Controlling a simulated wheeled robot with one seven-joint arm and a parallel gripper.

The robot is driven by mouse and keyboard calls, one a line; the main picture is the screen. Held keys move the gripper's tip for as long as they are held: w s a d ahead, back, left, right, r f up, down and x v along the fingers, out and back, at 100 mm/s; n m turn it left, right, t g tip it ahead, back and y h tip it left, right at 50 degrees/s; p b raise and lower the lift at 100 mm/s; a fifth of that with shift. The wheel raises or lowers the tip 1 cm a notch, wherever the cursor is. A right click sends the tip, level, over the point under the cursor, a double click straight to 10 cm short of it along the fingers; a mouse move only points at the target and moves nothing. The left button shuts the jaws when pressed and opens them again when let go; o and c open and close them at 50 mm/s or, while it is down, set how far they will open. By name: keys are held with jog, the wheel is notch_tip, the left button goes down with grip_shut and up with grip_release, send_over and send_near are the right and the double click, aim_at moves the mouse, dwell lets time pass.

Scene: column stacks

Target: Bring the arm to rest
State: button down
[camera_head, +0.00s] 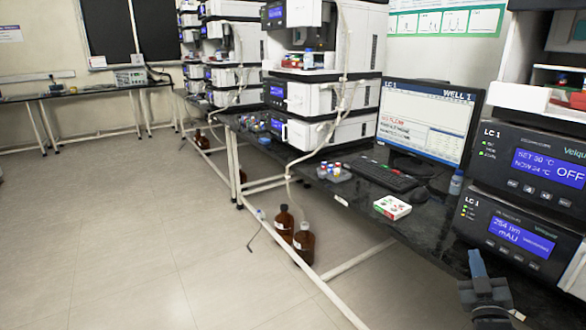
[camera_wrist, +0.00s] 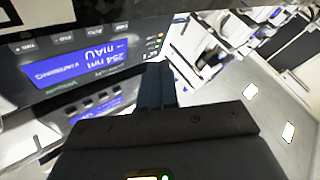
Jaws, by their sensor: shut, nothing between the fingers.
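My gripper (camera_head: 476,258) shows at the lower right in the head view, in front of the lower instrument unit with the blue "254 nm mAU" display (camera_head: 524,240). Its blue-grey fingers point up in the picture and are shut together with nothing between them. In the wrist view the shut fingers (camera_wrist: 156,82) show in the middle, with the instrument front behind them at the upper left. I cannot tell the exact gap between the fingers and the instrument.
The dark bench (camera_head: 350,207) holds a monitor (camera_head: 425,120), a keyboard (camera_head: 385,176), a white box (camera_head: 392,207), a vial rack (camera_head: 334,173) and a small bottle (camera_head: 456,183). Brown bottles (camera_head: 303,243) stand on the floor under it. The floor at left (camera_head: 120,230) is clear.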

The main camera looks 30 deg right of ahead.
jog(key=s+a+f+n+t+y, duration=0.1)
jog(key=s+a+f+y, duration=0.3)
jog(key=a, duration=0.8)
jog(key=s+a+n+y, duration=0.1)
jog(key=s+a+y, duration=0.3)
jog(key=a, duration=0.8)
jog(key=s+a+r+g+y, duration=0.1)
jog(key=s+a+r+y, duration=0.2)
jog(key=s+a+r, duration=0.2)
jog(key=s+a+r+n+g+y+p, duration=0.1)
jog(key=s+a+r+y, duration=0.2)
jog(key=s+a, duration=0.9)
notch_tip(320, 180, up, 3)
jog(key=shift+s+r, duration=0.2)
jog(key=shift+s, duration=0.9)
jog(key=shift+a, duration=0.1)
